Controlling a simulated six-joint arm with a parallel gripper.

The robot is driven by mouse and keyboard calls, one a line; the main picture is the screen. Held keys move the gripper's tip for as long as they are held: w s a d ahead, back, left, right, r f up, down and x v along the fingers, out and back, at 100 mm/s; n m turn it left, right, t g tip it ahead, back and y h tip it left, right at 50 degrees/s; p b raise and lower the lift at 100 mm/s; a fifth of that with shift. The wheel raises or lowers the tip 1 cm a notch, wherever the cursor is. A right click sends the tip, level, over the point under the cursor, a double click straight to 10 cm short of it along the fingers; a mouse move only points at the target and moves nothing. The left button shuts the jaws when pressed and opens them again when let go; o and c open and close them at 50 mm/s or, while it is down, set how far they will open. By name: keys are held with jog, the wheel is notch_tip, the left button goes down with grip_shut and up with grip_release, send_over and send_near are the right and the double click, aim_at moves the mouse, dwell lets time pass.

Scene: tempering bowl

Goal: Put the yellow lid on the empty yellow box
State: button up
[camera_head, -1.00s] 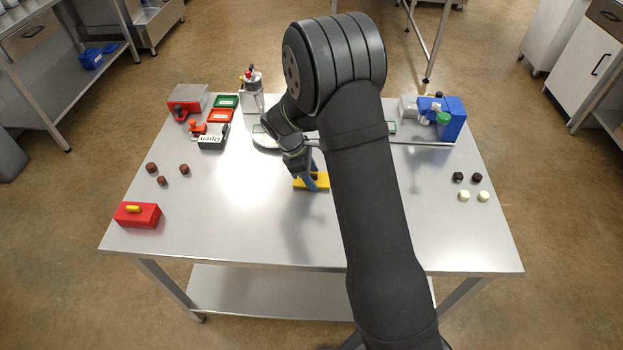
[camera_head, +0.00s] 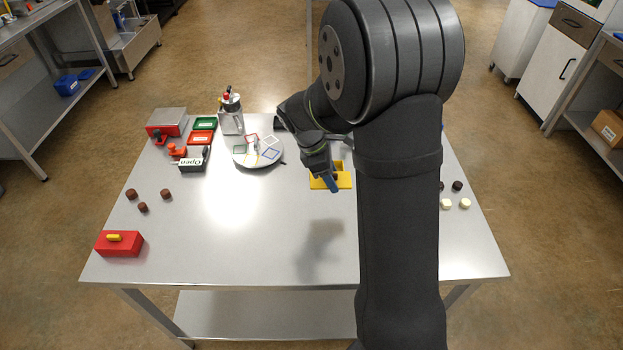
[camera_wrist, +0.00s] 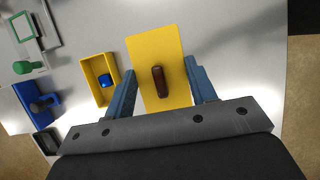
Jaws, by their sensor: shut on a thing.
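The yellow lid (camera_wrist: 171,88) is a flat plate with a brown handle, held between the two blue fingers of my gripper (camera_wrist: 161,66) in the wrist view. A yellow box (camera_wrist: 88,72) stands open on the table just left of the lid, with a small blue piece (camera_wrist: 104,80) showing in it. The lid is beside the box, not over it, in this view. In the head view my gripper (camera_head: 330,184) is at yellow parts (camera_head: 345,181) near the table's middle; lid and box are hard to tell apart there.
A round plate (camera_head: 243,160) with coloured square frames lies left of my gripper. A red box (camera_head: 120,249) with a yellow handle is at the front left. Brown pieces (camera_head: 143,208) and white pieces (camera_head: 446,204) lie at the sides. The front middle of the table (camera_head: 250,235) is clear.

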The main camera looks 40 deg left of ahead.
jog(key=shift+w+d+r, duration=0.4)
jog(key=shift+d+r, duration=0.1)
jog(key=shift+d, duration=0.25)
